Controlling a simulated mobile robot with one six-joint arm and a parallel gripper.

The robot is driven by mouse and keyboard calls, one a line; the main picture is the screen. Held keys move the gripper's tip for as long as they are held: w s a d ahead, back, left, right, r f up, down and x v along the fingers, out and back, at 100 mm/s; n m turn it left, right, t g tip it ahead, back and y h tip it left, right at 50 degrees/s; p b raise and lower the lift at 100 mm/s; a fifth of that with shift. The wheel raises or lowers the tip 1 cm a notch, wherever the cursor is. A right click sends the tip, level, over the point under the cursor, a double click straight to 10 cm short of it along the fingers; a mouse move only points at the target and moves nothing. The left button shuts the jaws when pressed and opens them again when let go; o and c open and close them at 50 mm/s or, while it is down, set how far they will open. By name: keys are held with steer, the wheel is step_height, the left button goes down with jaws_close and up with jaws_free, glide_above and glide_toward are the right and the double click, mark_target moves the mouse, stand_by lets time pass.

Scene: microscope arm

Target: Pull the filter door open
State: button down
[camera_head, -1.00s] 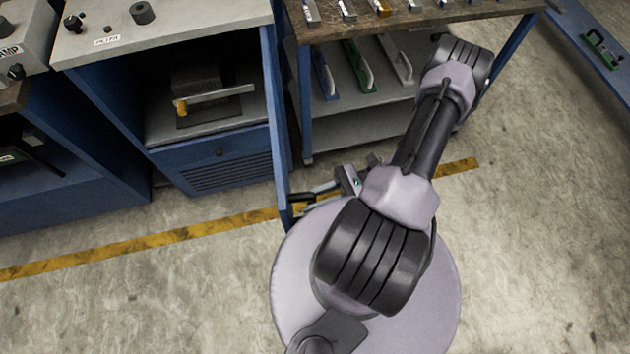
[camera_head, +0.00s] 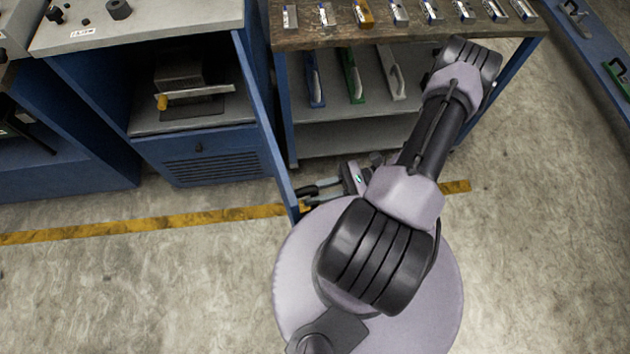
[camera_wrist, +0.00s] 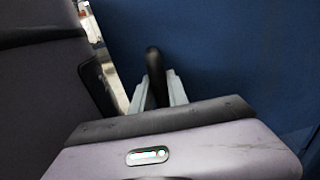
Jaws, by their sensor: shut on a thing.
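The blue filter door (camera_head: 269,125) stands open in the head view, seen nearly edge-on, swung out from the right side of the blue cabinet (camera_head: 140,75). In the wrist view its blue face (camera_wrist: 235,50) fills the right side. The door's black handle (camera_wrist: 154,70) stands upright between the grey fingers of my gripper (camera_wrist: 158,92). My gripper (camera_head: 308,195) is shut on this handle, at the door's lower outer end. My arm hides part of the gripper in the head view.
The open cabinet holds a grey block-like device with a yellow-tipped bar (camera_head: 200,92). A workbench with shelves (camera_head: 350,135) stands close to the right of the door. Open concrete floor (camera_head: 120,290) lies in front, crossed by a yellow line (camera_head: 150,222).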

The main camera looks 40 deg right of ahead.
steer(key=c, duration=1.3)
jaws_free()
steer(key=p+v, duration=0.1)
steer(key=v, duration=1.6)
steer(key=shift+s+p, duration=0.2)
steer(key=shift+p, duration=0.15)
steer(key=shift+d+r, duration=0.1)
steer(key=shift+d, duration=0.1)
